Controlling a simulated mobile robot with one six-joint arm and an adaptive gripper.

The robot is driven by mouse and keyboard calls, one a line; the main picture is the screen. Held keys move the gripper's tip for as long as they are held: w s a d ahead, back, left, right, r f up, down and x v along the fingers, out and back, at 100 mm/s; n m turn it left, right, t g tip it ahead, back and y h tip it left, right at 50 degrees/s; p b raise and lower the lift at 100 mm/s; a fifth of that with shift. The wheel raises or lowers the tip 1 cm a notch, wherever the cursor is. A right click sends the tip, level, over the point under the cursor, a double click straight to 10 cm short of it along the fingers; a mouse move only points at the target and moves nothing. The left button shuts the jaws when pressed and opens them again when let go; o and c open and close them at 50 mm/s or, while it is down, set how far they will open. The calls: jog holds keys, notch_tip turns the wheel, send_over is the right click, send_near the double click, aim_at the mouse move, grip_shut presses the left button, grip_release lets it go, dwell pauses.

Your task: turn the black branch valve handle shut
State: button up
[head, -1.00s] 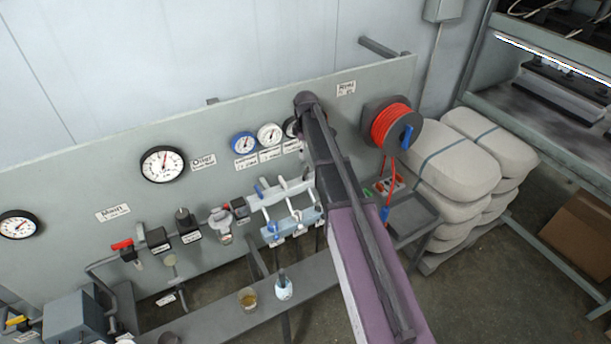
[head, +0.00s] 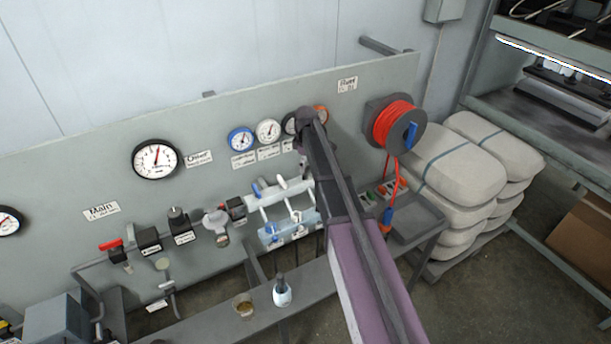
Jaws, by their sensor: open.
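The branch manifold (head: 289,228) is a pale rack with a light blue front, low on the grey panel. A blue handle (head: 257,189) and a white handle (head: 281,184) show at its left end. My dark and purple arm crosses in front of the manifold's right end. I cannot make out the black branch handle; it is probably behind my arm. My gripper is not visible either.
A red hose reel (head: 395,124) sticks out right of my arm. A bench (head: 205,322) below the panel carries a small bottle (head: 282,292) and a cup (head: 243,306). A red-handled main valve (head: 112,245) is at left. Stacked sacks (head: 460,171) stand at right.

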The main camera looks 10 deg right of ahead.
aim_at(306, 170)
jog(key=shift+f+b, duration=1.3)
jog(key=shift+f, duration=0.3)
jog(key=c, duration=0.8)
